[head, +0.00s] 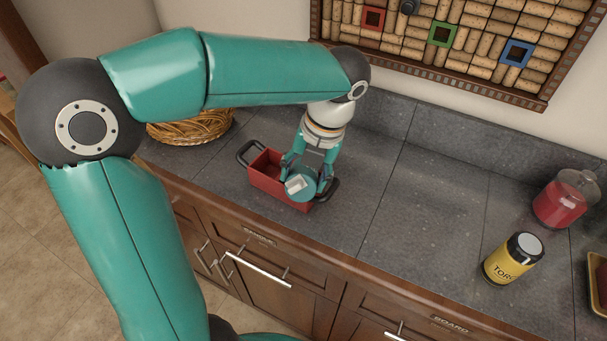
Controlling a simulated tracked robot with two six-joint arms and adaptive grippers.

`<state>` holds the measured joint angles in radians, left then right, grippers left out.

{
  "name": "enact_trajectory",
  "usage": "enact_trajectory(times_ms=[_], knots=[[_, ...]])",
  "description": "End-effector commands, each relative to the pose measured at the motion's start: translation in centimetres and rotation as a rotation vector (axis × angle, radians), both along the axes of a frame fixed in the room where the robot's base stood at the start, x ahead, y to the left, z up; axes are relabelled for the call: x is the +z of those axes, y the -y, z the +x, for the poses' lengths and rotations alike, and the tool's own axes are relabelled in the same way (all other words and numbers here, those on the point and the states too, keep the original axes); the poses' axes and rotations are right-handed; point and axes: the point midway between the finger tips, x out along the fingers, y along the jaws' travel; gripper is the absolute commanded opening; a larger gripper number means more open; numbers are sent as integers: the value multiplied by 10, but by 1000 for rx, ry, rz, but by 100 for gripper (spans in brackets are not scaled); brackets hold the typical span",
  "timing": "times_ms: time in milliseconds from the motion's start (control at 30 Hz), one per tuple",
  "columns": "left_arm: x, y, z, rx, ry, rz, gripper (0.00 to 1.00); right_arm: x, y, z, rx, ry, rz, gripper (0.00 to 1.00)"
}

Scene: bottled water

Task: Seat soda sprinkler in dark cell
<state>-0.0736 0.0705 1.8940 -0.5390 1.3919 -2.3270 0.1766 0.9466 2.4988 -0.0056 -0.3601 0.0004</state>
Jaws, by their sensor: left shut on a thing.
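A red caddy (262,189) with dark handles at both ends stands on the grey counter. Its left compartment (267,164) looks dark inside and empty. My left gripper (306,176) points down over the right part of the caddy. The container looks tilted, with one end facing me. It covers the caddy's right part, so I cannot tell whether it is inside or above it. My right gripper is not in view.
A wicker basket (190,128) stands left of the caddy, behind my left arm. A yellow canister (511,259) and a red-filled jar (566,199) stand at the right. The middle of the counter is clear. A cork board (440,45) hangs on the wall.

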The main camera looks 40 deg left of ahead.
Motion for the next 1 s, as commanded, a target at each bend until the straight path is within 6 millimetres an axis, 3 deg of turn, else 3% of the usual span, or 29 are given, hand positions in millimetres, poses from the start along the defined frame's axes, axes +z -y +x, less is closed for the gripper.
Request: enact_trajectory(times_ms=[167, 367, 800, 1000], knots=[[10, 0, 1, 0, 2, 0, 19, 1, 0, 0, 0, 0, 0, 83], [38, 0, 1, 0, 6, 0, 19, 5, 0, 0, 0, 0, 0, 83], [155, 1, 2, -2, 5, -1, 19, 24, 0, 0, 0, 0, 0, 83], [188, 1, 2, -2, 1, -1, 19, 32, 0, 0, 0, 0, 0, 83]])
